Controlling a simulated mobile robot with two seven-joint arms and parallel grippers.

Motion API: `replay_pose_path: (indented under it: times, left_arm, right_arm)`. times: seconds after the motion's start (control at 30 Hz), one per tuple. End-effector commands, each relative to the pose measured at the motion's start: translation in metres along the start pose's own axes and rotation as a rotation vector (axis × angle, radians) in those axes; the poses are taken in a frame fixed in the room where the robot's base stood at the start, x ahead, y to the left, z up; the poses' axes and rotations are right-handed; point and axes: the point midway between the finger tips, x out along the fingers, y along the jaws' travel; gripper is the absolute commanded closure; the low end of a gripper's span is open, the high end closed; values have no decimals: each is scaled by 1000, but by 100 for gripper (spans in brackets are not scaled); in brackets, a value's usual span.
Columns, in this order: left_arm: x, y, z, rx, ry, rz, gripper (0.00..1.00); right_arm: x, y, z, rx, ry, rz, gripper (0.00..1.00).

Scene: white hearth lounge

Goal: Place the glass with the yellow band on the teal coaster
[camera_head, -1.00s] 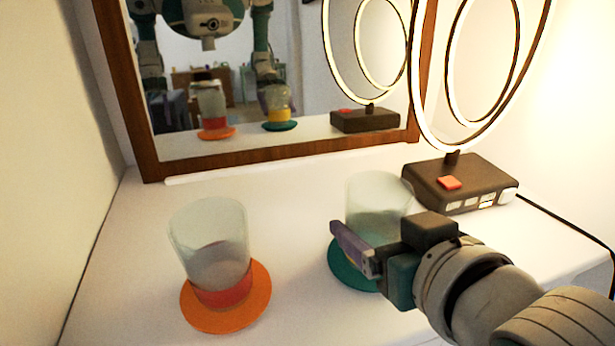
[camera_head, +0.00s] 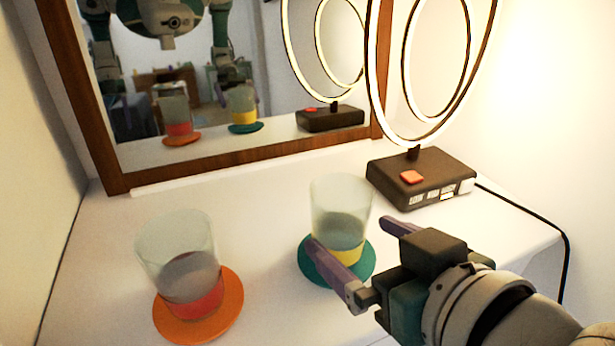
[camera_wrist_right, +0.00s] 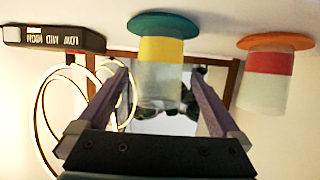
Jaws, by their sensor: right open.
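The glass with the yellow band (camera_head: 341,205) stands upright on the teal coaster (camera_head: 313,270). In the right wrist view, which is upside down, the glass (camera_wrist_right: 160,85) and the teal coaster (camera_wrist_right: 163,24) show between the finger lines. My right gripper (camera_head: 349,231) is open, its purple fingers apart and pointing at the glass from the front right. One finger covers part of the coaster and the lower glass in the head view. No finger clearly touches the glass. My left gripper is not directly in view.
A glass with a red band (camera_head: 178,255) stands on an orange coaster (camera_head: 228,312) to the left. A ring lamp with a dark base (camera_head: 425,180) stands behind at the right. A wood-framed mirror (camera_head: 250,159) is at the back. White tabletop is clear between the coasters.

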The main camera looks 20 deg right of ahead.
Motion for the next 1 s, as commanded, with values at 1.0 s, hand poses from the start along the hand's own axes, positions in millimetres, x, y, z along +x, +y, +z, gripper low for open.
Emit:
replay_pose_path:
  times: [1.0]
  left_arm:
    - [-11, 2, -4, -7, 1, 6, 50]
  right_arm:
    - [-121, 17, 74, -122, -757, -66, 0]
